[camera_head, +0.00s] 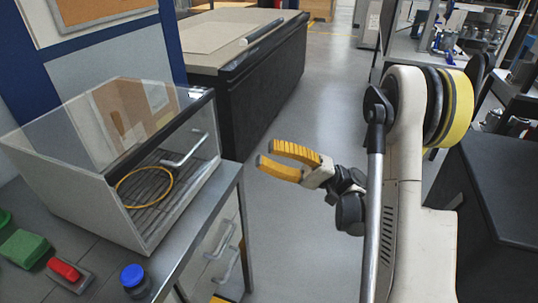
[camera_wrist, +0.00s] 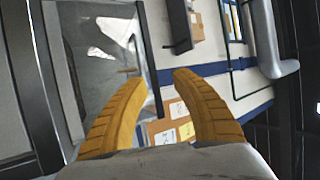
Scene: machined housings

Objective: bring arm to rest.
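My gripper (camera_head: 268,156) has two yellow ribbed fingers. In the head view it hangs in the air above the floor, to the right of the metal bench. The fingers are apart and nothing is between them. In the wrist view my gripper (camera_wrist: 155,78) also shows open and empty, with a clear gap between its fingertips. My arm bends at the right of the head view, with its wrist pointing left.
A glass-sided case (camera_head: 120,165) with a yellow ring (camera_head: 144,187) stands on the metal bench (camera_head: 215,205) at left. A red-topped block (camera_head: 65,270), green block (camera_head: 22,249) and blue-capped item (camera_head: 133,276) lie near. A dark counter (camera_head: 250,75) stands behind; floor (camera_head: 325,100) between is clear.

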